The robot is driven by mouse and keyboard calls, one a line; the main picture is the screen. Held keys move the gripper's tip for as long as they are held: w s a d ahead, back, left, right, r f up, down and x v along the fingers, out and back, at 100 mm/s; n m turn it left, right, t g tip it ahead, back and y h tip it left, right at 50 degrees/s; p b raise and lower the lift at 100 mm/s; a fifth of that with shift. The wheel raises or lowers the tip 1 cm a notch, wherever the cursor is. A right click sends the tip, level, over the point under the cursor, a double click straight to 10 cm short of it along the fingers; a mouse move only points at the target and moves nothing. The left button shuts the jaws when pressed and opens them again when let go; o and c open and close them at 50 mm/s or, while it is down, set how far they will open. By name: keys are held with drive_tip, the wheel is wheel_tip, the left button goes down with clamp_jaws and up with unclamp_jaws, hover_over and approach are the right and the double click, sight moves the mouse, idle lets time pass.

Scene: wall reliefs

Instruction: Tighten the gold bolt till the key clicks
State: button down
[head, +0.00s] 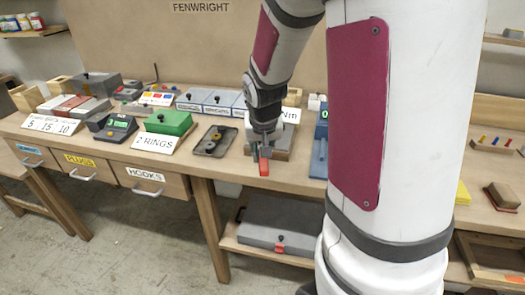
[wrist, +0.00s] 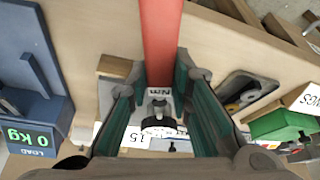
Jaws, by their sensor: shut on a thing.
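My gripper (head: 263,142) points down over the middle of the workbench, at a grey block (head: 283,154). In the wrist view my gripper (wrist: 160,76) has its two green-padded fingers on either side of the key, closed on it. The key's red handle (wrist: 160,35) runs from between the fingers to the top of the picture. In the head view the red handle (head: 264,167) sticks out towards the bench's front edge. A round grey metal head with a dark ring (wrist: 159,120) shows between the fingers. I cannot make out the gold bolt; the gripper and key hide that spot.
A dark tray (head: 213,140) and a green box (head: 168,122) stand left of my gripper. A blue scale (head: 320,145) stands close on the right; its display in the wrist view (wrist: 40,138) reads 0 kg. Drawers (head: 150,183) and a lower shelf case (head: 275,237) are below.

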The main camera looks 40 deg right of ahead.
drive_tip(key=shift+w+a+m+g+h+b, duration=0.4)
drive_tip(key=shift+w+a+m+b, duration=0.55)
drive_tip(key=shift+m+b, duration=0.65)
idle(2.6)
